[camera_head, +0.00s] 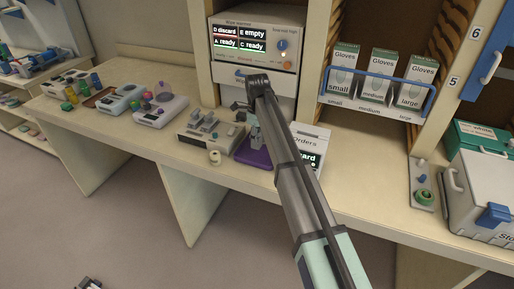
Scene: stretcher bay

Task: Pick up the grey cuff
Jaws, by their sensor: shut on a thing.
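My arm reaches up from the bottom right to the back of the counter, and its far end bends at a dark joint. My gripper (241,107) shows small and dark just left of that joint, in front of the warmer cabinet. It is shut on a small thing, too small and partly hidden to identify. A grey object (257,140) shows beside my arm link, over a purple tray (252,158) on the counter. It may be the grey cuff, but I cannot tell. My arm link covers part of the tray and this object.
A beige device (207,135) and a small white roll (215,157) stand left of the tray. The orders box (310,140) stands right. Several instruments fill the counter's left. Glove boxes (383,75) and the wipe warmer (257,40) are behind.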

